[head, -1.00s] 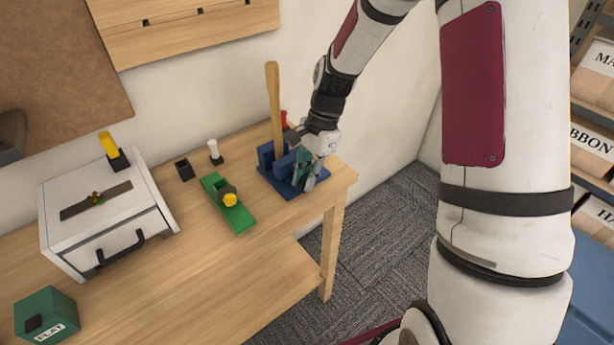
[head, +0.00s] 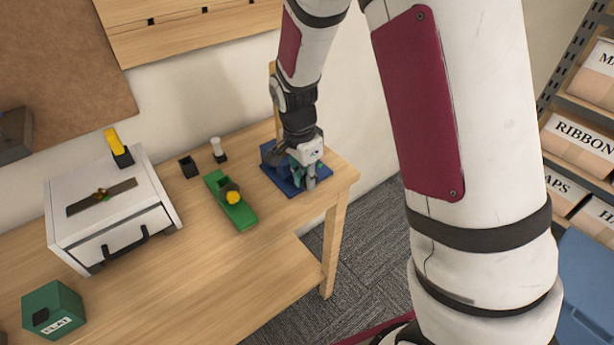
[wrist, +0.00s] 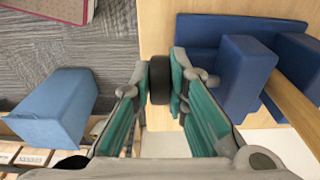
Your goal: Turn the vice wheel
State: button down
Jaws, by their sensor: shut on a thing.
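The blue vice (head: 282,184) stands at the right end of the wooden bench. It also shows at the right of the wrist view (wrist: 243,72), with a pale wooden handle (wrist: 292,97) upright between its jaws. The dark vice wheel (wrist: 160,80) sits between my fingertips in the wrist view. My gripper (head: 304,181) is at the front right side of the vice, its teal-padded fingers (wrist: 171,92) shut on the wheel. In the head view the wheel is hidden by the fingers, and my arm covers much of the handle.
A green plane (head: 230,202), two small black holders (head: 188,166) and a white drawer box (head: 112,220) stand left on the bench (head: 190,290). A green box (head: 53,310) is at front left. Shelves with labelled cartons (head: 580,145) and a blue bin (head: 590,285) are right.

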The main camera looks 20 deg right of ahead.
aim_at(302, 185)
dwell(0.4)
jog(key=c, duration=1.6)
grip_release()
jog(key=shift+o, duration=0.2)
notch_tip(302, 185, up, 12)
jog(key=a, duration=0.1)
jog(key=shift+s+a, duration=0.15)
jog(key=shift+s, duration=0.1)
